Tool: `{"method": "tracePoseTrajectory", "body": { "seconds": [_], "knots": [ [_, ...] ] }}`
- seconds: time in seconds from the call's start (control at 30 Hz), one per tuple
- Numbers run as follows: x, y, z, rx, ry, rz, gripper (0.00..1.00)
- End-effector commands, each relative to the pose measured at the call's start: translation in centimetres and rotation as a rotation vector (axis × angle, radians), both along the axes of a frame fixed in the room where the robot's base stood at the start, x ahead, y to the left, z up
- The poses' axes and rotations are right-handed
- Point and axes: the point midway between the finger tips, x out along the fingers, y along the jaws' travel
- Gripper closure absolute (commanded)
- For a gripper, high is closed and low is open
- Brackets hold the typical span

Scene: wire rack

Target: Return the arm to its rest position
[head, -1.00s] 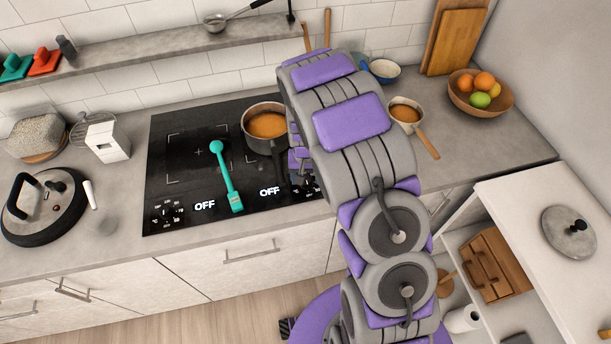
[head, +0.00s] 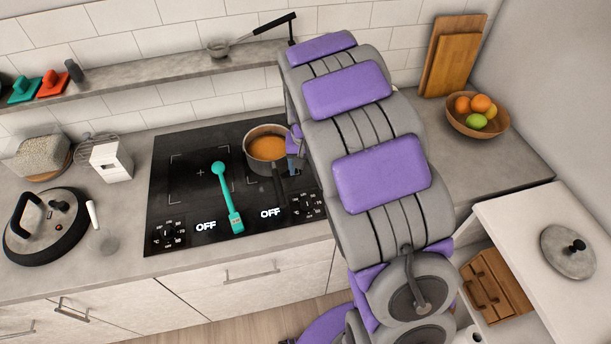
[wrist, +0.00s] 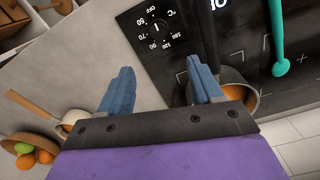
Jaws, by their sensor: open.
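My gripper (wrist: 162,90) shows in the wrist view with its two blue fingers spread apart and nothing between them. It hangs above the counter beside the cooktop, and its right finger overlaps the pot in the picture. In the head view my arm rises across the middle and hides most of the gripper. The pot (head: 250,151) of orange soup stands on the black cooktop (head: 185,190); it also shows in the wrist view (wrist: 252,101), partly behind the finger.
A teal spoon (head: 227,195) lies on the cooktop. A fruit bowl (head: 465,123) stands on the right counter. A shelf (head: 170,76) with a ladle runs along the wall. A lid (head: 567,251) lies on the white cabinet at right.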

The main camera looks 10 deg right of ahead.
Motion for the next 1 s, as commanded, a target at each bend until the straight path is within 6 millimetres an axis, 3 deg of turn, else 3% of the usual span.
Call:
{"method": "tracePoseTrajectory", "body": {
  "seconds": [0.2, 0.63, 0.77, 1.0],
  "knots": [
    [0.1, 0.0, 1.6, -0.001, 0.0, 0.001, 0.35],
    [-0.5, -0.1, 2.1, -0.002, 0.003, 0.002, 0.35],
    [-2.9, -0.4, 3.7, -0.005, 0.008, 0.006, 0.35],
    [-10.5, -0.8, 7.1, -0.005, 0.042, 0.034, 0.35]
  ]
}}
